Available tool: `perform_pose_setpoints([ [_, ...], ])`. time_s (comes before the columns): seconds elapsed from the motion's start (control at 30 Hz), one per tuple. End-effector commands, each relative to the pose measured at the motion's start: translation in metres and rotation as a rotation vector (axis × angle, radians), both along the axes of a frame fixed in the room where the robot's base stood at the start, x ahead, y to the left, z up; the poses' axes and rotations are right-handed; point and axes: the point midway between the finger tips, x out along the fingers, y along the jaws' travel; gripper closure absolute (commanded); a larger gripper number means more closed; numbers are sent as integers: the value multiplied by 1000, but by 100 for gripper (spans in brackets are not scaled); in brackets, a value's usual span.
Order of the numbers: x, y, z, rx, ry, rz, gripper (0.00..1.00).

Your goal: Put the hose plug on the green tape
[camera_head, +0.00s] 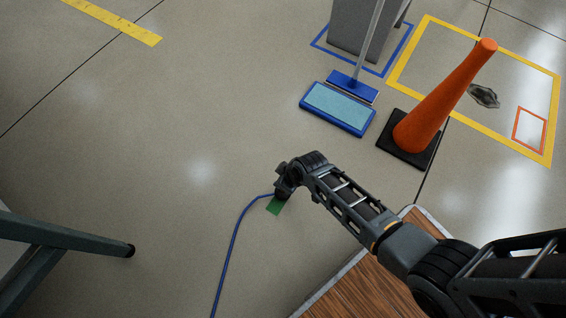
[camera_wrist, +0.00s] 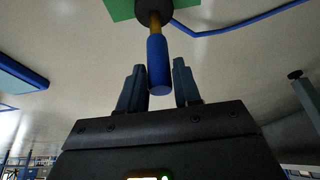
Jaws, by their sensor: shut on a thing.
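The hose plug (camera_wrist: 156,52) has a blue body, a brass neck and a round black end. It sits between the fingers of my gripper (camera_wrist: 158,68), which is shut on it. The green tape (camera_head: 274,206) is a small patch on the floor right by my gripper (camera_head: 283,190) in the head view. In the wrist view the black end overlaps the edge of the green tape (camera_wrist: 117,9); I cannot tell whether they touch. The blue hose (camera_head: 231,250) runs from the gripper down along the floor. My gripper hides the plug in the head view.
An orange cone (camera_head: 446,98) on a black base and a blue mop (camera_head: 338,108) stand at the upper right. A wooden platform (camera_head: 365,287) lies under my arm. A dark metal leg (camera_head: 75,238) reaches in from the left. The floor at centre left is clear.

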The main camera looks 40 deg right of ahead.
Motion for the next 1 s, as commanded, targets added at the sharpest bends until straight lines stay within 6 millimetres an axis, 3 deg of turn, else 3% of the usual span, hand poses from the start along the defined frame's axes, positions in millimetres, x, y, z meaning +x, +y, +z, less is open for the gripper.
perform_pose_setpoints([
  [0.03, 1, 0, -12, -1, -1, 0, 100],
  [0.1, 2, 0, -15, 0, -3, 0, 100],
  [0.47, 1, 0, -17, 0, -2, 0, 100],
  [0.5, 0, 0, -16, -1, -1, 0, 63],
  [0.73, 0, 0, -16, 0, -1, 0, 42],
  [1.0, 0, 0, -14, 0, -1, 0, 42],
])
